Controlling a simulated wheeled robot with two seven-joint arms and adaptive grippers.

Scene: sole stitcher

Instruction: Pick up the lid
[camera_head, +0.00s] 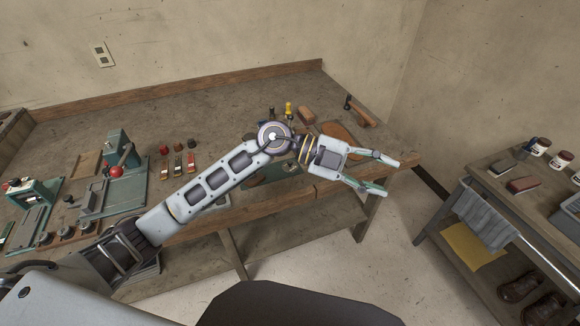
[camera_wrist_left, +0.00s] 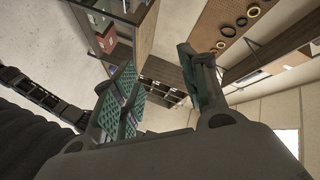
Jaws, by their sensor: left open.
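My left gripper (camera_head: 391,177) is open and empty, its two fingers spread past the right front corner of the workbench. Its green-padded fingers also show in the left wrist view (camera_wrist_left: 158,60), with nothing between them. I cannot make out a separate loose lid in either view. Small white jars stand on the side table at the right: one at the back (camera_head: 540,145) and one nearer (camera_head: 561,160). Their tops are too small to tell apart clearly. The gripper is well left of the jars and touches none. My right gripper is not in view.
The workbench (camera_head: 215,120) holds green machines (camera_head: 123,165) at left and hand tools near my arm. The side table (camera_head: 476,172) carries brushes (camera_head: 524,184), a grey cloth (camera_head: 486,218) and shoes below. A floor gap separates bench and table.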

